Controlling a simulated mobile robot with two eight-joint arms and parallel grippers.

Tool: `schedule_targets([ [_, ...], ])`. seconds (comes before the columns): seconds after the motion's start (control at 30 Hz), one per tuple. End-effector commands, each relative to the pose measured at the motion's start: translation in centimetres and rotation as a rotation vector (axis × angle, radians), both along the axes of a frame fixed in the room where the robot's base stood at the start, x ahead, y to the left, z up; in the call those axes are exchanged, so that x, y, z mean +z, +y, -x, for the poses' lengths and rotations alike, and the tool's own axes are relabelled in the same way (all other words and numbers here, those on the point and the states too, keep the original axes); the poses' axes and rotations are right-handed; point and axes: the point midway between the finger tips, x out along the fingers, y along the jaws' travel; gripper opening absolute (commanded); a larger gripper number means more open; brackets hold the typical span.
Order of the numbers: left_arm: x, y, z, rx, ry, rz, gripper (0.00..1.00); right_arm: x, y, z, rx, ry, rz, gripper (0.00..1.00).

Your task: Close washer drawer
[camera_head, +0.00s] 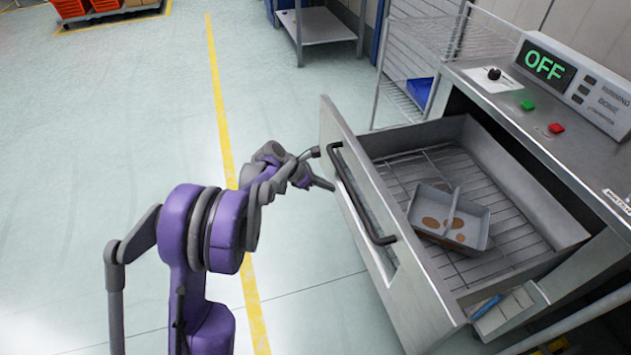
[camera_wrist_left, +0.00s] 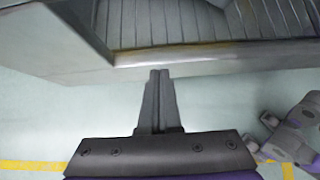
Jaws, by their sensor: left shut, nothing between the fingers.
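The washer drawer (camera_head: 480,175) is pulled out of the steel washer (camera_head: 565,160), with its wire rack exposed. Its front panel (camera_head: 365,225) carries a dark bar handle (camera_head: 360,200).
The washer's display reads OFF (camera_head: 545,65), with a green button (camera_head: 527,105) and a red button (camera_head: 556,128) below it. A wire rack with a blue bin (camera_head: 420,90) stands behind the drawer. The floor left of the drawer is clear, crossed by a yellow line (camera_head: 221,110).

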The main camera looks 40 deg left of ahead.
Motion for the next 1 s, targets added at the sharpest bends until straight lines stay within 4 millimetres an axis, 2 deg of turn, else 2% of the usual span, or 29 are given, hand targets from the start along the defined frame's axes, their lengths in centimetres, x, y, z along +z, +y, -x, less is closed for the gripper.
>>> schedule_targets([
  [0.1, 0.2, -1.2, -1.5, -0.003, 0.000, 0.000, 0.00, -0.1, 0.0, 0.0, 0.000, 0.000, 0.000, 0.44],
  [0.23, 0.2, -1.9, -2.4, -0.001, -0.001, -0.001, 0.00, -0.2, 0.0, 0.0, 0.000, 0.001, 0.000, 0.44],
  [0.77, 0.3, -2.2, -2.8, 0.000, -0.001, -0.001, 0.00, -0.2, 0.0, 0.0, 0.000, 0.001, 0.000, 0.44],
  [1.0, 0.3, -3.1, -3.9, -0.001, -0.001, 0.001, 0.00, -0.4, 0.0, 0.0, 0.000, 0.001, 0.000, 0.44],
])
